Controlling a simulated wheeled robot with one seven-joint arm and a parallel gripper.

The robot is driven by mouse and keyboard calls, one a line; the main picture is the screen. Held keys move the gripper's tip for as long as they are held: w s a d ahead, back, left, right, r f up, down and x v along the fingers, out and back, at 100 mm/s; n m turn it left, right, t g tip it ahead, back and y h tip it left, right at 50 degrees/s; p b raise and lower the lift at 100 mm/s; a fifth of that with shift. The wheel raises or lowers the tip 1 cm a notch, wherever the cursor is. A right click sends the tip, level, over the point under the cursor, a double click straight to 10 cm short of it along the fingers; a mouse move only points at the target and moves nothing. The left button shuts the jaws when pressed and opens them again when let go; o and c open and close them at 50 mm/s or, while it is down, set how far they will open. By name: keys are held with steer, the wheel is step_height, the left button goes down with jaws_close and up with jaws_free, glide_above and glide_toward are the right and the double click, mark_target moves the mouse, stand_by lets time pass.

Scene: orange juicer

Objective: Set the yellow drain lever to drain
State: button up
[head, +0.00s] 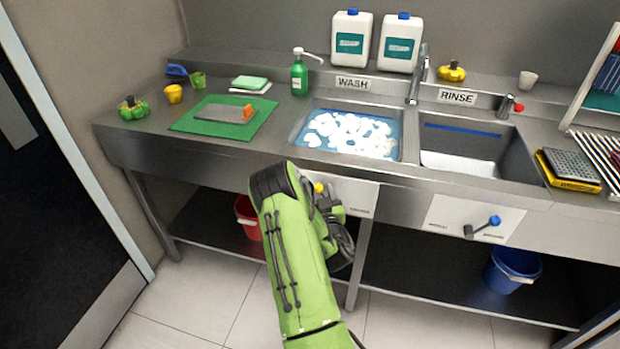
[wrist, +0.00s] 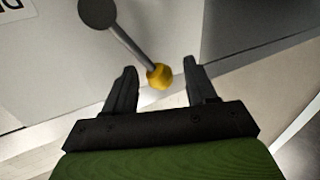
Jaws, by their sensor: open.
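The yellow drain lever is on the white panel (head: 355,194) below the wash basin (head: 399,152). In the head view its yellow knob (head: 319,187) shows just above my gripper (head: 330,202), and my green arm hides part of the panel. In the wrist view the grey rod (wrist: 135,46) runs from a round dark pivot (wrist: 97,12) down and right to the yellow knob (wrist: 160,76). My gripper (wrist: 162,80) is open, with the knob between its fingertips. I cannot tell whether either finger touches it.
A blue lever (head: 494,221) sits on another panel under the rinse basin (head: 470,143). The wash basin holds foamy water. A red bucket (head: 246,216) and a blue bucket (head: 511,268) stand on the lower shelf. The tiled floor (head: 190,305) at left is clear.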

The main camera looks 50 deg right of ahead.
steer(key=shift+w+d, duration=0.2)
steer(key=shift+d, duration=0.05)
steer(key=shift+r, duration=0.1)
steer(key=shift+s+a, duration=0.1)
jaws_close()
